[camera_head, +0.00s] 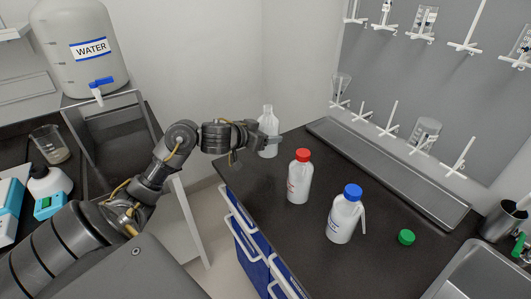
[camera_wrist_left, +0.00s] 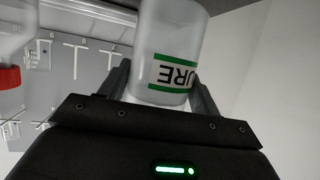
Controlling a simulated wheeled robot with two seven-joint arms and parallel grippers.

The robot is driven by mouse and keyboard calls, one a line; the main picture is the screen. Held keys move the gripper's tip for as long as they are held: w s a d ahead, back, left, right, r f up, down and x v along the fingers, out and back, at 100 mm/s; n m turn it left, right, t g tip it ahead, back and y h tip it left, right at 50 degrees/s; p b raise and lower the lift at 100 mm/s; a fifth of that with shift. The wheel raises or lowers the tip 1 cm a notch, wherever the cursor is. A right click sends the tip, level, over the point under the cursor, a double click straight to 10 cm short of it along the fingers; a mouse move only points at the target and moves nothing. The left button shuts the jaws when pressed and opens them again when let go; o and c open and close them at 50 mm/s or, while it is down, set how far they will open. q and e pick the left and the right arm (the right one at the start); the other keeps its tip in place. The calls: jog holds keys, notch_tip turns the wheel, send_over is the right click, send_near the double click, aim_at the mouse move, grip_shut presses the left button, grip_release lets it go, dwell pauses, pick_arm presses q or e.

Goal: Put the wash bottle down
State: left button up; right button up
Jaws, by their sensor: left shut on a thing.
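My left gripper (camera_head: 266,139) is shut on a white wash bottle (camera_head: 268,117) with an open neck and no cap. The bottle is upright at the far left corner of the dark counter (camera_head: 300,245); I cannot tell whether its base touches the top. In the left wrist view the bottle (camera_wrist_left: 172,45) sits between the fingers of the gripper (camera_wrist_left: 160,95), with a green-bordered label partly reading "URE". A green cap (camera_head: 406,237) lies on the counter at the right. My right gripper is not in view.
A red-capped bottle (camera_head: 300,177) and a blue-capped bottle (camera_head: 345,214) stand on the counter to the right of the held bottle. A metal tray (camera_head: 395,175) runs along the back under a peg board (camera_head: 440,75). A sink (camera_head: 490,270) is at the lower right.

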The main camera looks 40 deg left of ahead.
pick_arm(q)
jog(key=shift+w+a+f, duration=0.35)
jog(key=shift+w+f, duration=0.05)
jog(key=shift+f, duration=0.2)
jog(key=shift+w+a+f, duration=0.35)
jog(key=shift+f, duration=0.25)
jog(key=shift+w+a+f+b, duration=0.1)
jog(key=shift+w+f+b, duration=0.1)
jog(key=shift+b, duration=0.1)
jog(key=shift+a+f, duration=0.1)
jog(key=shift+w+a+f, duration=0.1)
jog(key=shift+w+f, duration=0.05)
jog(key=shift+f, duration=0.15)
notch_tip(320, 180, down, 2)
jog(key=shift+f+b, duration=0.15)
jog(key=shift+b, duration=0.2)
jog(key=shift+w+f, duration=0.1)
jog(key=shift+f, duration=0.25)
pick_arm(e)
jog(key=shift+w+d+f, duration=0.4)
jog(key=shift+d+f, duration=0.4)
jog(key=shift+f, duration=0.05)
